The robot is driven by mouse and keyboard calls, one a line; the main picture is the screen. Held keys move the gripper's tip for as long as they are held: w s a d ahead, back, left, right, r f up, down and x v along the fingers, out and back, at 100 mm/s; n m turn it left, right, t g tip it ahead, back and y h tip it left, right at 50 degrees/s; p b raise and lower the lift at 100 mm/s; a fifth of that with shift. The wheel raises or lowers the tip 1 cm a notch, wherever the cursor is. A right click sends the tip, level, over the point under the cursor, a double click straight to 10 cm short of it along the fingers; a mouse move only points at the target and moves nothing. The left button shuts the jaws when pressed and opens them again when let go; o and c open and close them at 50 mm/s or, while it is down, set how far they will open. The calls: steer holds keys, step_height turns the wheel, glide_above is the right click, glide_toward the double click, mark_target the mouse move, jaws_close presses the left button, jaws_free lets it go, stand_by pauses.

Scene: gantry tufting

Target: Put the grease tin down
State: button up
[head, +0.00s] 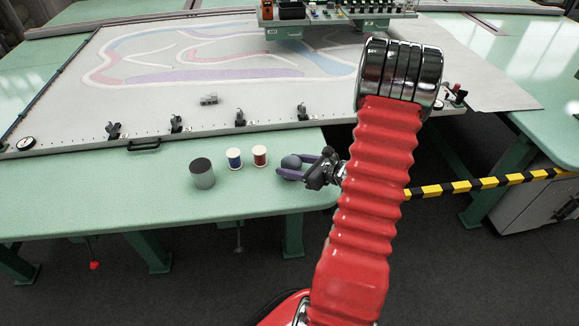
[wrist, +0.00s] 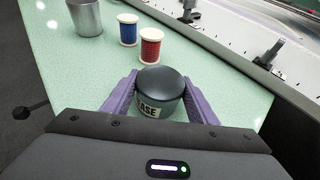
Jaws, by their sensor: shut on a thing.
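The grease tin (wrist: 160,92) is a small dark round tin with a pale label showing the letters "ASE". It sits between the two purple fingers of my gripper (wrist: 160,105), which are shut on it. In the head view the tin (head: 291,162) shows as a dark dome between the fingers of my gripper (head: 284,173), close over the right end of the green table (head: 150,205). I cannot tell whether its base touches the tabletop.
A grey metal cup (head: 202,173), a blue spool (head: 234,158) and a red spool (head: 260,155) stand left of the tin. The tufting frame (head: 210,125) with clamps lies behind. A striped barrier (head: 485,183) is at right. The table's front left is clear.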

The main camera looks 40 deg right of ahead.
steer(key=o, duration=1.1)
steer(key=v, duration=1.2)
stand_by(0.4)
